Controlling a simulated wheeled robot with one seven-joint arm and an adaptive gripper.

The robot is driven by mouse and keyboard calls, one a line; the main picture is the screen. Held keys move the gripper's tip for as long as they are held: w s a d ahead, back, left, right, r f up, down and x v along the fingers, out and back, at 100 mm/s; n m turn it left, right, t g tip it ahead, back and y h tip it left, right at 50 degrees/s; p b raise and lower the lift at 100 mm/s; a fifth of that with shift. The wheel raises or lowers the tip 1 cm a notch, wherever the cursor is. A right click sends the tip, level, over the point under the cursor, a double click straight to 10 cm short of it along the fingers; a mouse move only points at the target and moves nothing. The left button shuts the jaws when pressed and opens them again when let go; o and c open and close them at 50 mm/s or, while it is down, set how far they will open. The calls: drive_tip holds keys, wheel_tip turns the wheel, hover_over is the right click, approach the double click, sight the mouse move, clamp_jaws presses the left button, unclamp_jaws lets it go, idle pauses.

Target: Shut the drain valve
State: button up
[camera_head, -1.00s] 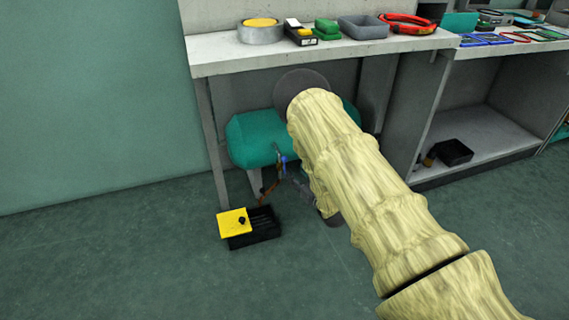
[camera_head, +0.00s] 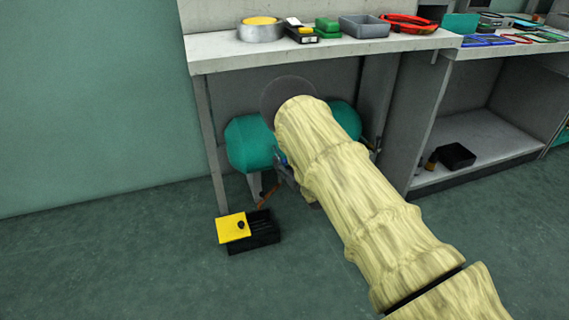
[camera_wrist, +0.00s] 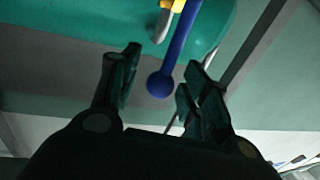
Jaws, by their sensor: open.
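The drain valve shows in the wrist view as a blue lever (camera_wrist: 178,45) with a ball end (camera_wrist: 160,85), beside a yellow part (camera_wrist: 177,5) and a bent metal pipe (camera_wrist: 161,25). Behind it is the green tank (camera_wrist: 100,20), which in the head view (camera_head: 250,145) lies under the bench. My gripper (camera_wrist: 162,63) is open, and the ball end appears between its two fingers, with no clear contact. In the head view my sleeved arm hides most of the gripper and valve; only a small blue bit (camera_head: 281,159) shows.
A black tray (camera_head: 262,230) with a yellow lid (camera_head: 233,227) stands on the floor below the tank. The bench (camera_head: 330,50) with several items is above, its leg (camera_head: 212,150) at the left. A black box (camera_head: 456,155) sits on the right shelf. Floor at left is free.

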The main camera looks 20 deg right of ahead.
clamp_jaws()
drive_tip(key=shift+d, duration=0.1)
